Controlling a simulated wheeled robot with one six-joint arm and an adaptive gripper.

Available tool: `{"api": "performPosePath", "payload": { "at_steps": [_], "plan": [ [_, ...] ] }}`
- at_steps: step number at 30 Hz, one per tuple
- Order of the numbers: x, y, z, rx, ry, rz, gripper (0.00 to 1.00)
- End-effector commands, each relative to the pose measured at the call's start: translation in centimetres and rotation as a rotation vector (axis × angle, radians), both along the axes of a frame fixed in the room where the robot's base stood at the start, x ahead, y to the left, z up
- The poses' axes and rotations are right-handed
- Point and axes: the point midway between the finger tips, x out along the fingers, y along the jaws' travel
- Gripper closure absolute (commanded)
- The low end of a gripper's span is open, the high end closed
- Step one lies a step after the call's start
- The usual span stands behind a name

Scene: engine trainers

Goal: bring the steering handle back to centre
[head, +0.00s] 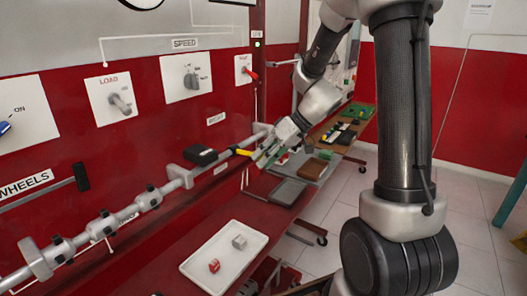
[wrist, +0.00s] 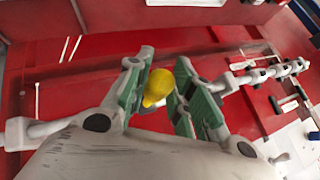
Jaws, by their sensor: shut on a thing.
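The steering handle (head: 243,152) shows as a short yellow grip in front of the red panel, at the right end of the long grey shaft. In the wrist view its rounded yellow end (wrist: 158,84) lies between the green finger pads. My gripper (head: 264,153) is shut on it, reaching in from the upper right. In the wrist view my gripper (wrist: 163,92) has one pad on each side of the yellow end. The handle's base and any centre mark are hidden or too small to tell.
The grey shaft (head: 121,214) with black collars runs along the panel to the left. A black box (head: 200,155) sits just left of the handle. A white tray (head: 227,273) with two small blocks lies below. A bench (head: 342,133) with parts stands behind; floor is open at right.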

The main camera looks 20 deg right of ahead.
Motion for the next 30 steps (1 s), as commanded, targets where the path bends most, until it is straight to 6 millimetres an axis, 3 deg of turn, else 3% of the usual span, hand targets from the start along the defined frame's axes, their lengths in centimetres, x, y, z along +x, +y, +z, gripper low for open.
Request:
{"api": "performPosePath", "payload": {
  "at_steps": [20,21,24,30],
  "plan": [
    [-0.06,-0.08,-1.08,0.046,-0.065,0.001,1.00],
    [-0.06,-0.08,-1.08,0.046,-0.065,0.001,0.75],
    [-0.05,-0.07,-1.07,0.046,-0.065,0.001,0.57],
    [-0.06,-0.04,-1.03,0.047,-0.065,0.001,0.55]
  ]
}}
